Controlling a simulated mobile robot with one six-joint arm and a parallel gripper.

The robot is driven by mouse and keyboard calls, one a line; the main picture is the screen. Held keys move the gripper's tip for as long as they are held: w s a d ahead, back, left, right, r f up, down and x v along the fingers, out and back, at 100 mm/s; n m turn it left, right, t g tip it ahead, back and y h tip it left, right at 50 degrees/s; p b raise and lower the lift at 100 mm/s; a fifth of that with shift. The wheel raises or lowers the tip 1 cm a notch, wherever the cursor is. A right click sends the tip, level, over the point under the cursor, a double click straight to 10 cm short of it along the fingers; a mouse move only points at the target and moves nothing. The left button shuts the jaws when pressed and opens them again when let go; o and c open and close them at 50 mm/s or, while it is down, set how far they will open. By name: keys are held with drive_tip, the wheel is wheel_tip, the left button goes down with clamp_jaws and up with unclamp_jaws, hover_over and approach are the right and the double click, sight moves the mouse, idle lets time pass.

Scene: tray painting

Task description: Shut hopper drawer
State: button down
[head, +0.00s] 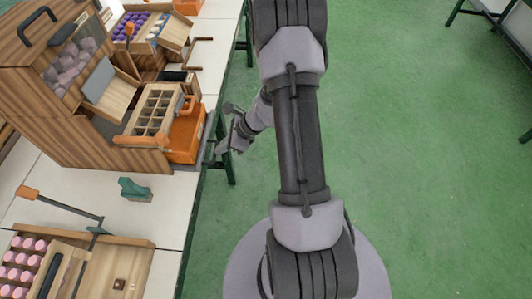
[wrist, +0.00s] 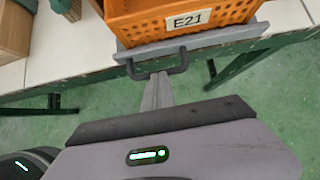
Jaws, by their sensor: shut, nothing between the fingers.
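The wooden hopper (head: 55,125) stands on the left table with a black handle on top and pink-grey pieces behind its window. Its grey drawer (wrist: 200,41) shows in the wrist view, sticking out over the table's edge, with a dark bar handle (wrist: 183,63) on its front. An orange crate (wrist: 182,20) labelled E21 sits on the drawer. It also shows in the head view (head: 187,135), beside a wooden compartment tray (head: 131,140). My gripper (wrist: 159,76) is shut and empty, its fingertips at the handle. Whether they touch it I cannot tell. In the head view my gripper (head: 222,146) is beside the table edge.
A green block (head: 135,190) and a wooden tray with pink cylinders (head: 135,262) lie nearer on the white table (head: 165,222). A bin of purple pieces (head: 130,27) stands farther back. The green floor (head: 420,150) to the right is clear.

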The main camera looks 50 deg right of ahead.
sight(203, 149)
drive_tip(key=shift+w+a+b, duration=0.15)
drive_tip(key=shift+w+a, duration=0.7)
drive_tip(key=shift+w, duration=0.2)
drive_tip(key=shift+w+a+b, duration=0.15)
drive_tip(key=shift+w+a, duration=0.7)
drive_tip(key=shift+w, duration=0.15)
